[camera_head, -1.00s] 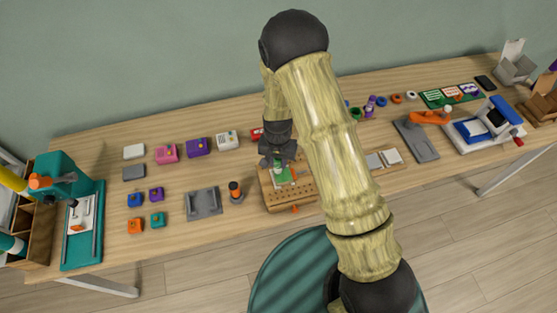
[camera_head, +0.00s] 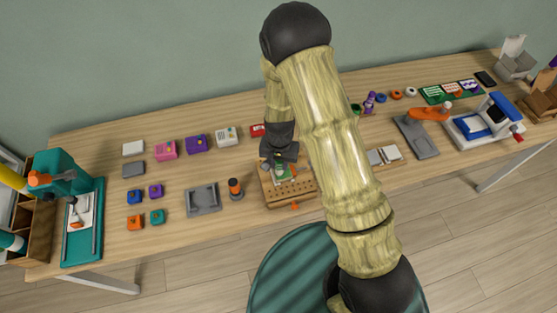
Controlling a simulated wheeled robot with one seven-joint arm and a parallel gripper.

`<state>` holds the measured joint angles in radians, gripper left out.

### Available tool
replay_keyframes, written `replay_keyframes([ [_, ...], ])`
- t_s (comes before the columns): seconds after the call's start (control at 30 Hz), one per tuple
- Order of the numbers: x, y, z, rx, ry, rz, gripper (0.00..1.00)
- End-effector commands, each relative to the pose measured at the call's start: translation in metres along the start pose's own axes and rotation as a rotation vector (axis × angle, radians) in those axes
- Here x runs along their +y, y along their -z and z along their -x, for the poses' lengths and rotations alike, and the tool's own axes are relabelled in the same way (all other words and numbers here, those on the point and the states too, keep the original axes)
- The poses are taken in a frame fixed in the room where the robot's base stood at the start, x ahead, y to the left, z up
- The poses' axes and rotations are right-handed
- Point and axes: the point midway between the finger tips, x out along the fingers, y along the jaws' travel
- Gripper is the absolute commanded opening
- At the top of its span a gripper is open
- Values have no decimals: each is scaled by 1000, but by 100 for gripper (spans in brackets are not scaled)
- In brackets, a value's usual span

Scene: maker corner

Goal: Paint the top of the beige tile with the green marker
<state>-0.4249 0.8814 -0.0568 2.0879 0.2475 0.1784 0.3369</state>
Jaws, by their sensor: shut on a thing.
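My gripper (camera_head: 279,160) is over the wooden board with holes (camera_head: 291,198), pointing down. It is shut on the green marker (camera_head: 279,168), of which only a small part shows below the dark jaws. Just under and beside it, the tile (camera_head: 286,178) lies on the board. Its visible top looks mostly green, with a pale edge. The jaws hide part of the tile, and I cannot tell whether the marker's tip touches it.
An orange-and-black cylinder (camera_head: 236,188) and a grey tray (camera_head: 202,199) stand left of the board. Several small coloured blocks and boxes lie farther left. Grey-white pads (camera_head: 384,156) and a grey stand with an orange arm (camera_head: 417,138) are to the right.

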Motion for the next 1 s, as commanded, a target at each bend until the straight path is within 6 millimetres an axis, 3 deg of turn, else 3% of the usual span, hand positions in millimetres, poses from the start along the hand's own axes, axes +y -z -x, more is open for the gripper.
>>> replay_keyframes([
  [1.0,14,2,0,0,0,0,7],
])
